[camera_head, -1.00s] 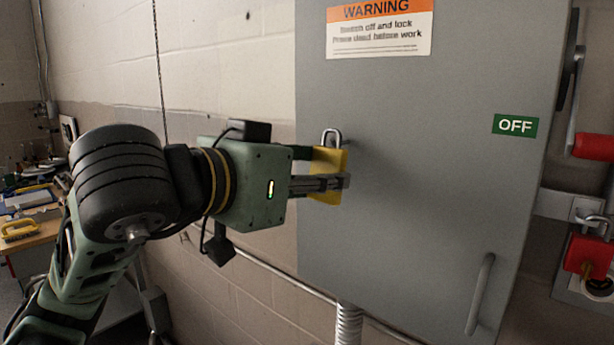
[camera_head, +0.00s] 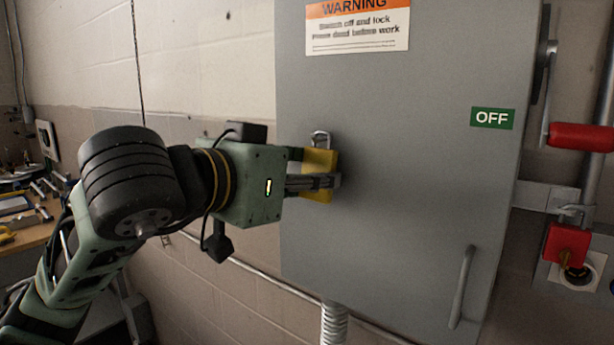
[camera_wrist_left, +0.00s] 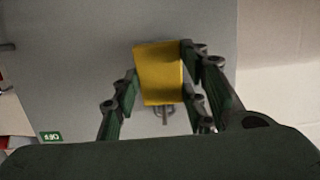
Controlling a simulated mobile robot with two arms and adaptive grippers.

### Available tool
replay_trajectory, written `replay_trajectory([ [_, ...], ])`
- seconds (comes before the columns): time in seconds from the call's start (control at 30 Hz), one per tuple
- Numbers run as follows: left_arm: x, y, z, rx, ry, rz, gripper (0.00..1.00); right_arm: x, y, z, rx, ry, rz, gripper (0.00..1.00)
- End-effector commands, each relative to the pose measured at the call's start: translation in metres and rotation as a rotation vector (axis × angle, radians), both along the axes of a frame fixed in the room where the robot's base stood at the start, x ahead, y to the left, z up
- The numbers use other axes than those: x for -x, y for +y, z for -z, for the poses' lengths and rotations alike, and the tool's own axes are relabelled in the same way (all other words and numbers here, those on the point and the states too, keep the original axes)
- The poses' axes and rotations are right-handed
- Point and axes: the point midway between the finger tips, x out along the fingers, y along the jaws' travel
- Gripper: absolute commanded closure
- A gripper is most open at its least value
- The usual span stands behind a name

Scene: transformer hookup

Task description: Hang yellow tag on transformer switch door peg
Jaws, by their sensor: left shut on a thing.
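My left gripper (camera_head: 325,182) is shut on the yellow tag (camera_head: 320,163), a thick yellow plate with a grey metal loop (camera_head: 320,139) at its top. The tag is upright in front of the left part of the grey switch door (camera_head: 410,150). I cannot tell whether the loop touches the door. In the left wrist view, which shows the scene upside down, the tag (camera_wrist_left: 159,72) sits between the two fingers and the loop (camera_wrist_left: 164,114) points down the picture. I cannot make out the door peg. My right gripper is not in view.
The door bears a warning label (camera_head: 358,28), a green OFF sign (camera_head: 493,118) and a grey handle (camera_head: 462,288). A red lever (camera_head: 580,137) and red padlock (camera_head: 567,243) are at the right. A cluttered bench (camera_head: 30,235) stands at the far left.

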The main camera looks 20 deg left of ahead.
Motion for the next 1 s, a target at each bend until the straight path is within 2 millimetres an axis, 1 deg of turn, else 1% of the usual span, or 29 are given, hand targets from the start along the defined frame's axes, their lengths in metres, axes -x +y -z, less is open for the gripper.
replay_trajectory([
  [0.23, 0.0, 0.0, 0.0, 0.0, 0.0, 0.0, 0.82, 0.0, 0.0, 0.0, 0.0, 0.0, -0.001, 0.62],
  [0.27, 0.0, 0.0, 0.0, 0.0, 0.0, 0.0, 0.58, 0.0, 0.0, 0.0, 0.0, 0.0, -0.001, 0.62],
  [0.4, 0.0, 0.0, 0.0, 0.0, 0.0, -0.001, 0.45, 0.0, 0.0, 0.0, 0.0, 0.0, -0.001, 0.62],
  [0.5, 0.0, 0.0, 0.0, 0.0, 0.0, -0.001, 0.38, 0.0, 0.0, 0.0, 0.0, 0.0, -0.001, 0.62],
  [0.7, 0.0, 0.0, 0.0, 0.0, 0.0, -0.001, 0.38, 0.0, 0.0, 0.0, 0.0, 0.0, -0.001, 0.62],
  [0.83, 0.002, 0.001, -0.001, -0.001, -0.001, -0.001, 0.38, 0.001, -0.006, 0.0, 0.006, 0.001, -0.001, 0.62],
  [0.93, 0.01, 0.005, -0.004, -0.001, -0.005, -0.003, 0.38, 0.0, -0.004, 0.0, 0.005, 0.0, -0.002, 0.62],
  [1.0, 0.021, 0.009, -0.006, -0.002, -0.005, -0.003, 0.38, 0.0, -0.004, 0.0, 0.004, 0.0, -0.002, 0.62],
])
